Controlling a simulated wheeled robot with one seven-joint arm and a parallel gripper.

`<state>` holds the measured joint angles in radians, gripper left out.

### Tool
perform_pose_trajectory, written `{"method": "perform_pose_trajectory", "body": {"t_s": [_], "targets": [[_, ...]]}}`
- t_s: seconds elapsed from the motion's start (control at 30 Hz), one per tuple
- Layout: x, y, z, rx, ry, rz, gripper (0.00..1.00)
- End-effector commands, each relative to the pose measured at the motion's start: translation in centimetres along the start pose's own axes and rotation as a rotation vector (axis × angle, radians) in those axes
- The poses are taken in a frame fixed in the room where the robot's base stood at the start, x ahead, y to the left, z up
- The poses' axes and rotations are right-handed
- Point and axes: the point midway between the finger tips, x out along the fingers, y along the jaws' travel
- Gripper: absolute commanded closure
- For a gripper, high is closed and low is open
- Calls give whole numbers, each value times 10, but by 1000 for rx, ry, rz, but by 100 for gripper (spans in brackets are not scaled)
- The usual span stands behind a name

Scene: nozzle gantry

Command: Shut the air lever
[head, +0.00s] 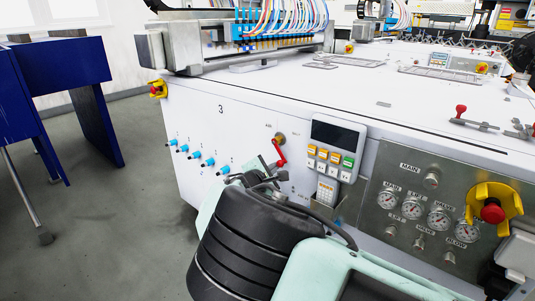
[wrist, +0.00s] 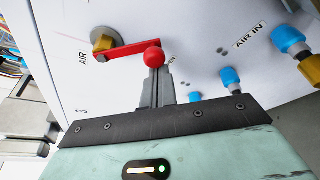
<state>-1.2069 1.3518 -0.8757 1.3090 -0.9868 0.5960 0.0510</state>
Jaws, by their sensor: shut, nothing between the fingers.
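The air lever (head: 281,153) is a red arm on a brass valve body on the front of the white machine. In the head view it hangs downward from the brass body. In the wrist view the red arm (wrist: 122,49) runs right from the brass body (wrist: 104,41) to a red ball knob (wrist: 154,56). My gripper (wrist: 157,72) is shut and empty, its fingertips right at the knob. I cannot tell whether they touch it. In the head view my gripper (head: 266,163) is beside the lever's lower end, partly hidden by my wrist.
A keypad panel (head: 331,148) is right of the lever. Blue air fittings (head: 196,158) stick out to the left. A gauge panel (head: 425,215) and a red emergency button (head: 492,210) are further right. A blue table (head: 45,90) stands at left, with open floor between.

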Motion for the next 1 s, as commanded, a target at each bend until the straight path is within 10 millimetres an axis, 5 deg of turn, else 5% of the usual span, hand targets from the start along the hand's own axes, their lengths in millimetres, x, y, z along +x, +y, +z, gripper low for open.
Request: {"method": "perform_pose_trajectory", "body": {"t_s": [0.7,1.0], "targets": [[-15,6,44,-614,-1,-218,100],[-18,10,53,-731,-2,-256,100]]}}
